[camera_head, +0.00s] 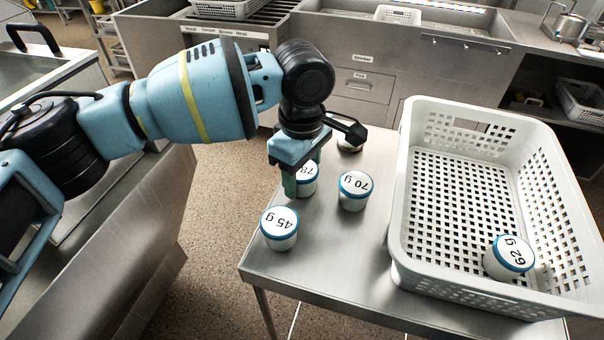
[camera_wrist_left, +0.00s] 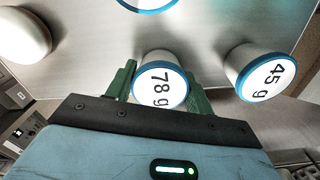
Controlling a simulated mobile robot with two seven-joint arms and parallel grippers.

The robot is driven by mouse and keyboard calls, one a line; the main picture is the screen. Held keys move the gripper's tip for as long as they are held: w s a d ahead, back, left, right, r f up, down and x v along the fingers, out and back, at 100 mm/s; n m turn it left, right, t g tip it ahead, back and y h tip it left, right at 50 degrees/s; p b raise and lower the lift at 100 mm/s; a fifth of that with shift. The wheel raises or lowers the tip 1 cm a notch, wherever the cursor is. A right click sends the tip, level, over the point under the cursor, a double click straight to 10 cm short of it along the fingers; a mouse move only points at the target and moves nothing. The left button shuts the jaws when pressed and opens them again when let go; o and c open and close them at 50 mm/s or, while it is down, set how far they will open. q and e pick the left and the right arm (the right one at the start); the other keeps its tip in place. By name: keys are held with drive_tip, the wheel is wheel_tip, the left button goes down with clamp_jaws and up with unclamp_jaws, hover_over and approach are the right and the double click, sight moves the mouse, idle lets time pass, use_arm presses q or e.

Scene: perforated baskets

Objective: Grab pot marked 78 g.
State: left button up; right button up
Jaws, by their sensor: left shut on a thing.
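The pot marked 78 g (camera_head: 308,180) is white with a blue-rimmed lid and stands on the steel table (camera_head: 345,255), partly hidden by my gripper in the head view. It also shows in the left wrist view (camera_wrist_left: 161,84), label readable. My left gripper (camera_head: 300,178) comes down from above and is shut on this pot; its green fingers sit on either side of it in the left wrist view (camera_wrist_left: 160,88). My right gripper is not in view.
The 45 g pot (camera_head: 279,229) stands in front and the 70 g pot (camera_head: 353,191) to the right. Another pot (camera_head: 349,146) is partly hidden behind my gripper. A white perforated basket (camera_head: 398,240) at right holds the 62 g pot (camera_head: 509,258).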

use_arm(q)
wheel_tip(320, 180, up, 10)
drive_tip(key=shift+f+p, duration=0.1)
drive_tip(key=shift+p, duration=0.35)
